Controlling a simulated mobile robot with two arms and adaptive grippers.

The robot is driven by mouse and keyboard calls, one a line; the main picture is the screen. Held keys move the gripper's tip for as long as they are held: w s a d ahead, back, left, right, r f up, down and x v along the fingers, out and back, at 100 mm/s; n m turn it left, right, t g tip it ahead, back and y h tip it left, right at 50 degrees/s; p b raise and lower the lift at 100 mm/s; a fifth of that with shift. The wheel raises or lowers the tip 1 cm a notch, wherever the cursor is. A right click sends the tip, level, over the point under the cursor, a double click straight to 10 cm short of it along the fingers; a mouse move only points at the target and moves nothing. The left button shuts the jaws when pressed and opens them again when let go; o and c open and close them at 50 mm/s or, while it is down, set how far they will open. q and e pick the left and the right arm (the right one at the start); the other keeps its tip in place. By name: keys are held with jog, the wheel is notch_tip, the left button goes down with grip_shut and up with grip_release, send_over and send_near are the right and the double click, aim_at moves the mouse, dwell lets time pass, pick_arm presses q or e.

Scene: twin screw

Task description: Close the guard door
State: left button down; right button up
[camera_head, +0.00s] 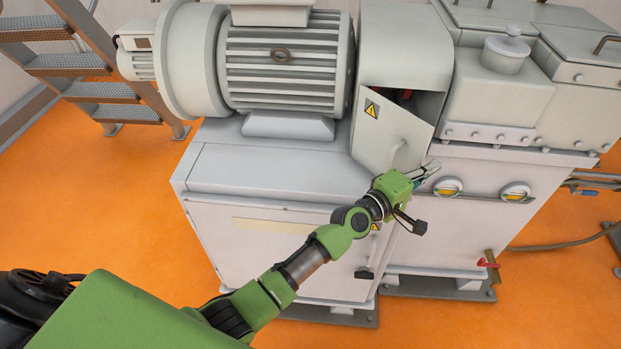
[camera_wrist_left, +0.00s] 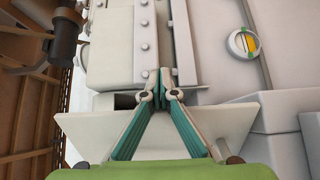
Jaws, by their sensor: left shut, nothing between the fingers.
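The guard door (camera_head: 385,135) is a pale grey panel with a yellow warning triangle and a small handle. It stands partly open, hinged out from the guard housing (camera_head: 405,45), with a dark gap above and behind it. Something red shows inside the gap. My left gripper (camera_head: 431,168) is just to the right of the door's lower right part, close to the handle. Whether it touches the door cannot be told. In the left wrist view its fingers (camera_wrist_left: 160,88) are closed together at the tips and empty, in front of pale machine surfaces. My right gripper is not in view.
A large motor (camera_head: 285,65) stands left of the housing on a pale cabinet (camera_head: 265,170). Two round gauges or switches (camera_head: 448,187) sit on the machine's front, right of my gripper. Metal stairs (camera_head: 90,65) stand at the far left. The orange floor (camera_head: 110,205) is open at left.

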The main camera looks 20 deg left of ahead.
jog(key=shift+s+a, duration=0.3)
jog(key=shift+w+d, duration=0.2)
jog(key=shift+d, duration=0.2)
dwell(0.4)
